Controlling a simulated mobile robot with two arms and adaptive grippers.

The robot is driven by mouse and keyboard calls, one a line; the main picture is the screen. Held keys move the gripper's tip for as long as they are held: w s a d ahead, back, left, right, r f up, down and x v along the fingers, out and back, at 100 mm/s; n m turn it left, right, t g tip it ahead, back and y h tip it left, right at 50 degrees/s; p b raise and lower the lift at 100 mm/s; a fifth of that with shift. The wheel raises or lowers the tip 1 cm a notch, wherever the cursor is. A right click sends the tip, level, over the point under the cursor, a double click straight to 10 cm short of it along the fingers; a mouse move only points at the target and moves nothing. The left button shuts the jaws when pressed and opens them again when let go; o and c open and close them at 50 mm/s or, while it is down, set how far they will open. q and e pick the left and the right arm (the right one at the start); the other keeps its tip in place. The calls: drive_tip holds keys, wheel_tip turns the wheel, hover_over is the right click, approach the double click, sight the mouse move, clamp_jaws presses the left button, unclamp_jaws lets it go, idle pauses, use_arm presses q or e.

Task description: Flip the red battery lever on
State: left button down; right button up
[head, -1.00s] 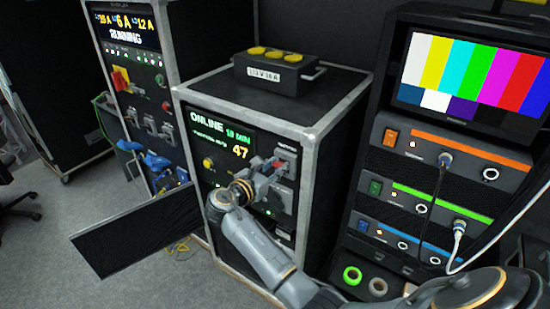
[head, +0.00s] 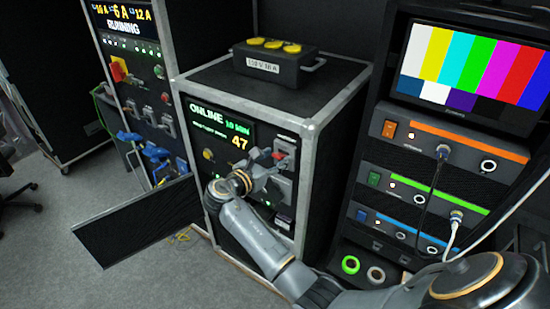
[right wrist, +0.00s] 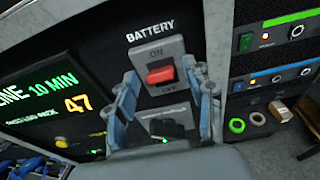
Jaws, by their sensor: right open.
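The red battery lever (right wrist: 160,74) sits on a grey switch plate (right wrist: 172,48) under the word BATTERY, with ON above it and OFF partly visible below. It lies close to the OFF side. In the head view the lever is a small red spot (head: 280,155) on the front of the middle cabinet. My right gripper (head: 268,162) is open in front of the plate. In the right wrist view its two blue-grey fingers (right wrist: 161,72) stand on either side of the lever, with nothing between them gripped. Whether they touch the plate is unclear. My left gripper is out of view.
The cabinet's screen (head: 220,127) reads ONLINE, 10 MIN and 47. A second grey fitting (right wrist: 168,125) lies below the battery plate. An open panel (head: 135,222) juts out at lower left. A rack with cables (head: 435,190) stands at right.

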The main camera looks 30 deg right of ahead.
drive_tip(key=v, duration=1.1)
drive_tip(key=shift+a, duration=0.2)
drive_tip(key=shift+s, duration=0.1)
wheel_tip(320, 180, down, 25)
drive_tip(key=s+a+t+y+b, duration=0.1)
drive_tip(key=a+y+b, duration=0.1)
drive_tip(key=y, duration=0.3)
drive_tip(key=s+a+f+m+g+y+b, duration=0.15)
drive_tip(key=s+f, duration=0.25)
drive_tip(key=f, duration=0.5)
drive_tip(key=s+f+m+y, duration=0.1)
drive_tip(key=s+f+y, duration=0.25)
drive_tip(key=f, duration=0.45)
drive_tip(key=s+a+f+m+g+y+b, duration=0.1)
drive_tip(key=s+f+m+g+y+b, duration=0.2)
drive_tip(key=s+f+m, duration=1.15)
drive_tip(key=s+f, duration=0.3)
drive_tip(key=s, duration=0.4)
drive_tip(key=s+d+f+m+g+y+b, duration=0.1)
drive_tip(key=s+f, duration=0.2)
drive_tip(key=s, duration=0.6)
drive_tip(key=s+d+f+m, duration=0.1)
drive_tip(key=s+f, duration=0.3)
drive_tip(key=s, duration=0.5)
drive_tip(key=shift+f+m+y, duration=0.3)
drive_tip(key=shift+m+y, duration=0.1)
drive_tip(key=shift+m, duration=0.1)
